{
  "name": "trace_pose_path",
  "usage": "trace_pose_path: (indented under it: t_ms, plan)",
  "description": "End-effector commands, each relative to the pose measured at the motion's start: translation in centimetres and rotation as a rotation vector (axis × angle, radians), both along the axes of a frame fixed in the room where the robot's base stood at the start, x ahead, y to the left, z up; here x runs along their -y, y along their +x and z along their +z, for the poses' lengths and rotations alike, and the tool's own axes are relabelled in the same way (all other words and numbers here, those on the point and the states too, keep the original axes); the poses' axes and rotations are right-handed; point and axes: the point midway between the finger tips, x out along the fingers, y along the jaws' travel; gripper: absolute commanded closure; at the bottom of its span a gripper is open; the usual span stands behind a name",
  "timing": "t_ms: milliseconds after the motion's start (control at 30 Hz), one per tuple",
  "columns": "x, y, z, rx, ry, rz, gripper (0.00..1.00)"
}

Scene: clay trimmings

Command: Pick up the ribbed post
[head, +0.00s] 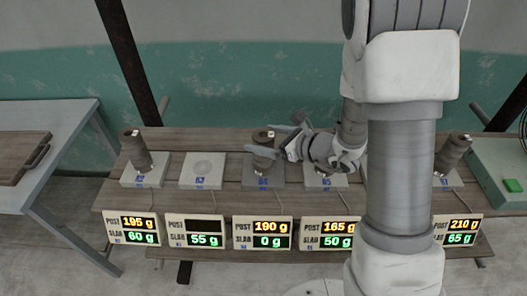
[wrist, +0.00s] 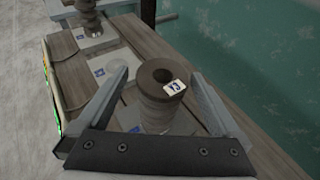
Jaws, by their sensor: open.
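In the head view a post (head: 263,138) stands on the third pad (head: 264,182) from the left, partly covered by my gripper. My gripper (wrist: 160,77) is open, with one finger on each side of the post. Gaps seem to show between the fingers and the post, so I see no clear grip. In the head view my gripper (head: 266,138) reaches in from the right at the post's height.
Similar posts stand at the left (head: 137,155) and right (head: 453,152) of the bench (head: 190,140). The second pad (head: 203,170) bears no post. Lit displays (head: 263,233) line the front edge. Another stacked post (wrist: 88,18) shows in the wrist view. My arm hides part of the bench.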

Motion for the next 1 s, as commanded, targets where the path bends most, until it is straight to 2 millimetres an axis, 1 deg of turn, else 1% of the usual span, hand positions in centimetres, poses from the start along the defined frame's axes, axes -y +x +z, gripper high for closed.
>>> trace_pose_path:
  t_ms: [100,233,333,533,567,700,967,1000]
  plan:
    - [-1.2,1.2,-0.6,-0.002,-0.001,0.004,0.0]
    - [-2.3,2.1,-1.3,-0.002,-0.001,0.004,0.0]
    - [-2.6,2.4,-1.5,0.0,-0.001,0.001,0.0]
    - [-2.6,2.5,-1.5,0.001,-0.001,0.0,0.0]
    - [-2.6,2.5,-1.5,0.001,-0.001,0.0,0.04]
    - [-2.6,2.4,-1.4,0.0,0.0,0.001,0.29]
    - [-2.6,2.4,-1.5,0.0,0.0,0.001,0.76]
    - [-2.6,2.4,-1.5,0.0,0.0,0.001,0.83]
